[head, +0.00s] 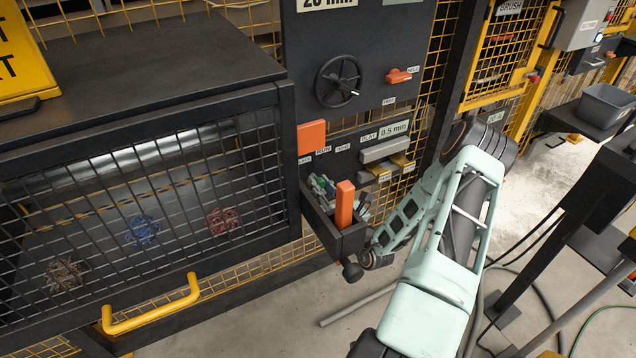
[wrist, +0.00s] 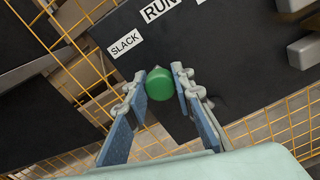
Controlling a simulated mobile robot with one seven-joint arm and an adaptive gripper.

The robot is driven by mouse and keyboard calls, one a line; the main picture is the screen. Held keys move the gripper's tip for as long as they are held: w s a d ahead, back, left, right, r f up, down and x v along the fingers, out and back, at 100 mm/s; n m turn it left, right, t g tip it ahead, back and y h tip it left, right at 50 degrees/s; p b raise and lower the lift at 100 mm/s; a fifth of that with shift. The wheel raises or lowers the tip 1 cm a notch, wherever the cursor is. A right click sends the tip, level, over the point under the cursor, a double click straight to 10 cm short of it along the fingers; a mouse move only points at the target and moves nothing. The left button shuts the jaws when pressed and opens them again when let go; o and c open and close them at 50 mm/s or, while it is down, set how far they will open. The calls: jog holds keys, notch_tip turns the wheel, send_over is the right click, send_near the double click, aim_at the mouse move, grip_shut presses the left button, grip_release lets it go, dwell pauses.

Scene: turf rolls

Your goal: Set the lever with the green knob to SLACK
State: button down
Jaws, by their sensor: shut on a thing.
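The green knob (wrist: 160,84) is in the middle of the wrist view, between the two blue-padded fingers of my gripper (wrist: 161,94), which is shut on it. The lever's shaft is hidden behind the knob. The SLACK label (wrist: 124,43) is above and left of the knob, and the RUN label (wrist: 160,8) is above it. The knob appears below SLACK, a little toward RUN, but its exact setting is unclear at this angle.
A black handwheel (head: 338,81) and an orange switch (head: 399,76) are on the panel above. A caged cabinet with a yellow handle (head: 152,306) stands left. Yellow mesh (head: 408,110) lies behind.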

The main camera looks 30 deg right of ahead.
jog(key=shift+a+f+n, duration=0.2)
jog(key=shift+a+n, duration=0.05)
jog(key=shift+n, duration=0.05)
jog(key=c, duration=1.6)
grip_release()
jog(key=shift+s, duration=0.1)
jog(key=s, duration=1.2)
jog(key=shift+d, duration=0.2)
